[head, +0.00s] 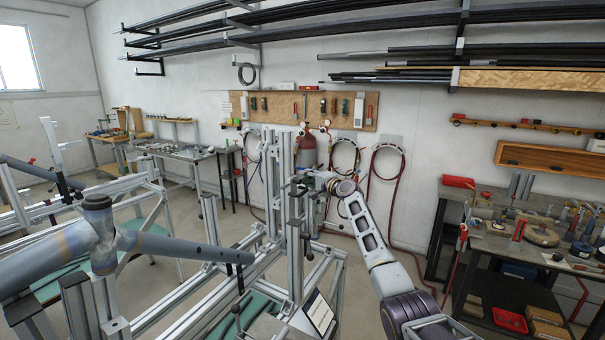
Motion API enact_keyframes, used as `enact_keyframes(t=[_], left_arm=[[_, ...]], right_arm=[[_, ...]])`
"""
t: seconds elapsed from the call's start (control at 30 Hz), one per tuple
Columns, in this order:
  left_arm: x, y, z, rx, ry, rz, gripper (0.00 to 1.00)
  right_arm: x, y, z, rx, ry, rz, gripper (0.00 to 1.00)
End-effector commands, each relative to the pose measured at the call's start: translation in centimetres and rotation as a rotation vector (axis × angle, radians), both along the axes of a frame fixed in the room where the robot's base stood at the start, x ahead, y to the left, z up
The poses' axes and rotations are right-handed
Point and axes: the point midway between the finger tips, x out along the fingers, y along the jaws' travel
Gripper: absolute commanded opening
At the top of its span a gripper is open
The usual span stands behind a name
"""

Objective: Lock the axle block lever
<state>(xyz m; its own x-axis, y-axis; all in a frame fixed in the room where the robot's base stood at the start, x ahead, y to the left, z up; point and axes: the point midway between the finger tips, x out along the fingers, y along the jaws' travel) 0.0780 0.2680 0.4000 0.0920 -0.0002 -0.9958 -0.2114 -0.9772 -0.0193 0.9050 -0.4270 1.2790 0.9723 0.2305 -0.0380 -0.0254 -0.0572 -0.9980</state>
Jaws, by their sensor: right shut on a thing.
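The metal frame jig (297,245) stands in the middle of the head view, built of upright and slanting aluminium profiles. My right arm comes in from the lower right. My right gripper (303,184) is at the upper part of the jig's uprights, shut on a small part there, which appears to be the axle block lever. The lever and axle block are too small and too covered by the gripper to make out, so the lever's angle cannot be told. My left gripper is not in view.
A thick grey tube frame (170,246) reaches in from the left, close to the jig. A cluttered workbench (480,246) stands at the right. A red cylinder (307,151) and hoses (386,160) are behind the gripper. Open floor lies between jig and right bench.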

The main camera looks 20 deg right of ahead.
Motion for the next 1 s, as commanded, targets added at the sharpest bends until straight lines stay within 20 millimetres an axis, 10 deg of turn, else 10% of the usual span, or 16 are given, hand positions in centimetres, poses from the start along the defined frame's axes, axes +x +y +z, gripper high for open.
enact_keyframes(t=[0.67,0.7,0.77,1.0], left_arm=[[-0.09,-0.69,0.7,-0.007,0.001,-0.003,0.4],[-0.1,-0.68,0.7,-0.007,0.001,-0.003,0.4],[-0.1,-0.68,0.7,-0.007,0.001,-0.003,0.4],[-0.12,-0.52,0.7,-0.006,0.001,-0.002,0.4]], right_arm=[[0.01,-0.62,-0.44,0.046,0.034,0.002,0.0],[0.01,-0.62,-0.45,0.045,0.035,0.002,0.23],[0.01,-0.62,-0.46,0.044,0.034,0.002,0.31],[0.0,-0.64,-0.44,0.043,0.034,0.001,0.31]])
